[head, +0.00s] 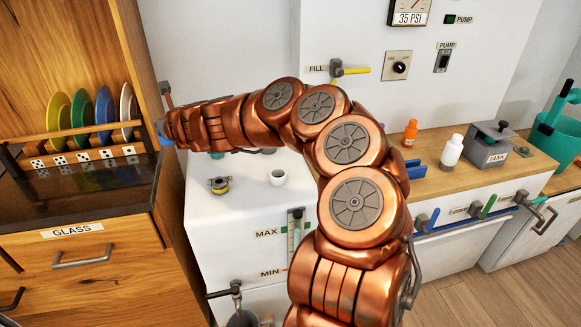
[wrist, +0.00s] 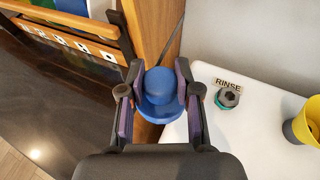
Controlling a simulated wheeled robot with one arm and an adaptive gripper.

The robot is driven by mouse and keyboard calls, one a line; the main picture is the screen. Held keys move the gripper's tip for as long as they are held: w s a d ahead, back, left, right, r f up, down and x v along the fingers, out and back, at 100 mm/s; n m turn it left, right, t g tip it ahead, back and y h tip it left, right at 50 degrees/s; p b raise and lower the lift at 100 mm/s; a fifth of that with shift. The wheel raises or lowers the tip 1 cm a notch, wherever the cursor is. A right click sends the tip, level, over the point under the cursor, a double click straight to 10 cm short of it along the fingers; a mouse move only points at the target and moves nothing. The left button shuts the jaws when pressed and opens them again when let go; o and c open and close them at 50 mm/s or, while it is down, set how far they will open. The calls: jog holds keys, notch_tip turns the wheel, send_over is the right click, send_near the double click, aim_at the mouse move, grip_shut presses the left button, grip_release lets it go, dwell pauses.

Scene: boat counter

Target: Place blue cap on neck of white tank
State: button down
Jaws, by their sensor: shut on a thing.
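My gripper (wrist: 160,96) is shut on the blue cap (wrist: 160,92), with a finger on each side of its round knob. The cap's wider rim shows below the knob. In the head view only a bit of the blue cap (head: 165,137) shows at the end of my arm, near the wooden cabinet's edge. The white tank (head: 240,235) stands in the middle with a MAX and MIN gauge. I cannot tell which is the neck. The cap is up and left of both.
A dish rack (head: 90,140) with several plates stands left on a dark shelf. In the wrist view, a grey fitting (wrist: 228,97) labelled RINSE and a yellow fitting (wrist: 304,124) are right of the cap. A white bottle (head: 452,150) and an orange bottle (head: 410,133) stand right.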

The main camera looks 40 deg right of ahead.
jog(key=s+d+f+n+y, duration=0.1)
jog(key=s+d+y, duration=0.15)
jog(key=d, duration=0.35)
jog(key=s+d+f+n+g+y, duration=0.1)
jog(key=s+d+f+n, duration=0.1)
jog(key=s+d, duration=0.3)
jog(key=s+d+f+n+y, duration=0.1)
jog(key=s+d+y, duration=0.1)
jog(key=d, duration=0.5)
jog(key=s+d+f+n+g+y, duration=0.15)
jog(key=s+d, duration=0.25)
jog(key=s, duration=0.8)
jog(key=s+d+f+n+g+y, duration=0.1)
jog(key=s+d+n+y, duration=0.15)
jog(key=s, duration=0.95)
jog(key=shift+h, duration=0.25)
jog(key=shift+w+a+f+p, duration=0.1)
jog(key=shift+w+f+p, duration=0.75)
jog(key=shift+w, duration=1.75)
jog(key=shift+w+a+f+p, duration=0.15)
jog(key=shift+w+f+p, duration=0.7)
jog(key=shift+w, duration=1.7)
jog(key=shift+w+a+f+p, duration=0.1)
jog(key=shift+w+f+p, duration=0.75)
jog(key=shift+w, duration=1.75)
jog(key=shift+f, duration=0.25)
jog(key=c, duration=0.8)
grip_release()
